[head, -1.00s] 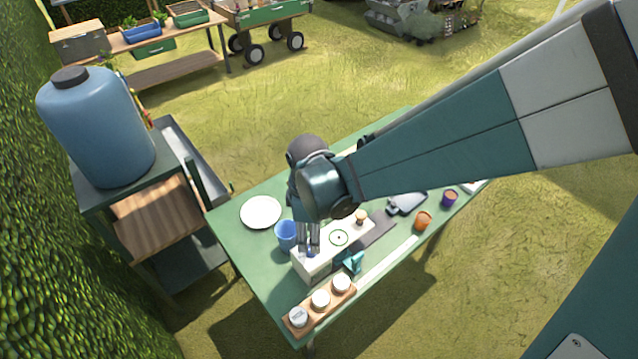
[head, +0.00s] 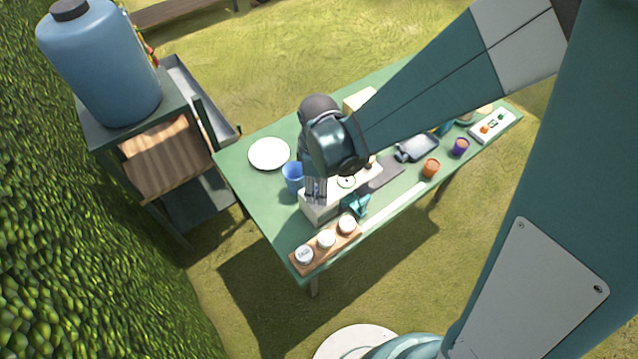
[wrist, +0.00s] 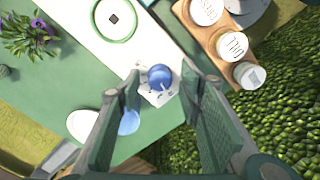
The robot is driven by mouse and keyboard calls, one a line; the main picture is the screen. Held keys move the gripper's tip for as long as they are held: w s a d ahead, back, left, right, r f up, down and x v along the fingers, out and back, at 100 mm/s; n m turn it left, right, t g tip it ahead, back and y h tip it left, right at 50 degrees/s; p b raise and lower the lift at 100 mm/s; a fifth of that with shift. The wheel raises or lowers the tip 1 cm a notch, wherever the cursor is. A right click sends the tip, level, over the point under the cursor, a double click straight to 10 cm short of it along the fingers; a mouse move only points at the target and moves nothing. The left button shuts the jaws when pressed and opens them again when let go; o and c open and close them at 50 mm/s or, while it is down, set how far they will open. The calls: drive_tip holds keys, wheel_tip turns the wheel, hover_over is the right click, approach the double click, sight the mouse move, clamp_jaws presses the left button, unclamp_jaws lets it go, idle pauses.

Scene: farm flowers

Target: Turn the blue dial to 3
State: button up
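The blue dial (wrist: 160,76) shows in the wrist view on a small white plate with dark marks, at the end of a white box (wrist: 85,22). The marks are too small to read, so I cannot tell the dial's setting. My gripper (wrist: 161,80) is open, with one finger on each side of the dial and visible gaps between. In the head view my gripper (head: 315,192) points down at the near left end of the white box (head: 325,209). The dial there is mostly hidden by the fingers.
A blue cup (head: 292,178) stands close beside the gripper, with a white plate (head: 269,153) behind it. A wooden tray (head: 326,250) with three white-topped jars lies in front of the box. A teal object (head: 355,204) stands at the box's right.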

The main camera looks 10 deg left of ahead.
drive_tip(key=c, duration=0.9)
